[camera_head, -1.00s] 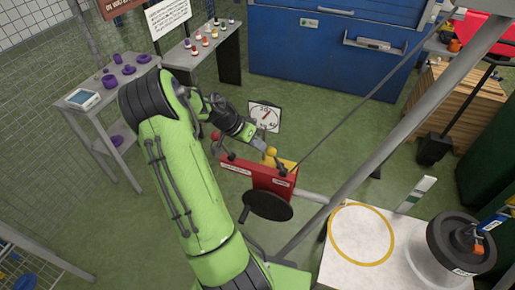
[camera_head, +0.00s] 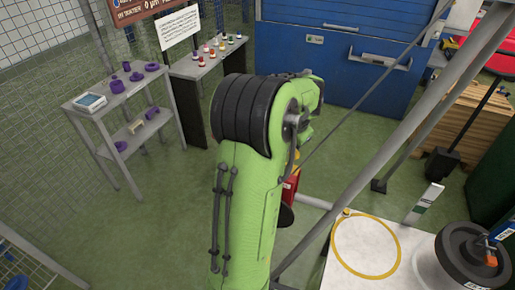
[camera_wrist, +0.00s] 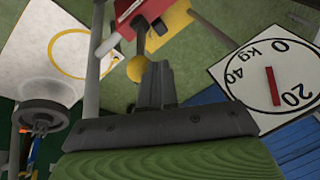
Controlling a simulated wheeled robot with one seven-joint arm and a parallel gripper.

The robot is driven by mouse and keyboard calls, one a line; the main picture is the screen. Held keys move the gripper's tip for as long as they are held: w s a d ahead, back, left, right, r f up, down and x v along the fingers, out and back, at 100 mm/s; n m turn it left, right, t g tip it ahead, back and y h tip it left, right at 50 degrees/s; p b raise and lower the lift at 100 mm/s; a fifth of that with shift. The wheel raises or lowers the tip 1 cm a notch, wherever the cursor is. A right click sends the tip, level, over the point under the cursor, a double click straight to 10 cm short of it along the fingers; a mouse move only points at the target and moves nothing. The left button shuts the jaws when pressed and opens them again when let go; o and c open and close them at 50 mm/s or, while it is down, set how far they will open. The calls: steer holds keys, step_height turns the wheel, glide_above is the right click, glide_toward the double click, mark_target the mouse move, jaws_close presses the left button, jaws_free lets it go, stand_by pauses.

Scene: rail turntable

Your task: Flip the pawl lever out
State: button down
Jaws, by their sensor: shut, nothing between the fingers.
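In the wrist view, a lever with a yellow ball knob (camera_wrist: 136,69) and a dark stem (camera_wrist: 141,36) stands out from a red housing (camera_wrist: 128,14). I take it for the pawl lever. My gripper (camera_wrist: 157,68) is shut and empty, its fingertips just right of the knob. I cannot tell whether they touch it. In the head view my green arm hides my gripper, the lever and most of the red housing (camera_head: 291,188). Only a strip of the housing and part of the black wheel (camera_head: 286,216) show.
A round dial (camera_wrist: 268,75) marked in kg is close on the right in the wrist view. A slanting grey post (camera_head: 400,150) stands right of my arm. A white platform (camera_head: 345,275) with a yellow ring and a black weight (camera_head: 470,250) are at the lower right.

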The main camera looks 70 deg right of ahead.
steer(key=shift+s+a+t, duration=0.1)
steer(key=shift+s+t, duration=0.2)
steer(key=shift+s, duration=0.7)
steer(key=shift+s+a+f, duration=0.1)
steer(key=shift+s+f, duration=0.1)
steer(key=shift+s, duration=0.3)
steer(key=shift+s+f, duration=0.15)
steer(key=shift+s, duration=0.35)
steer(key=shift+s+a+f, duration=0.1)
steer(key=shift+s, duration=0.05)
steer(key=r+p, duration=0.1)
steer(key=w+r+p, duration=0.1)
steer(key=r, duration=0.1)
steer(key=w+d+r+p, duration=0.1)
steer(key=r, duration=0.1)
steer(key=shift+w, duration=0.1)
steer(key=s+p+v, duration=0.1)
steer(key=v, duration=0.7)
steer(key=shift+s+a+f+p, duration=0.2)
steer(key=shift+a+p, duration=0.05)
steer(key=shift+p, duration=0.05)
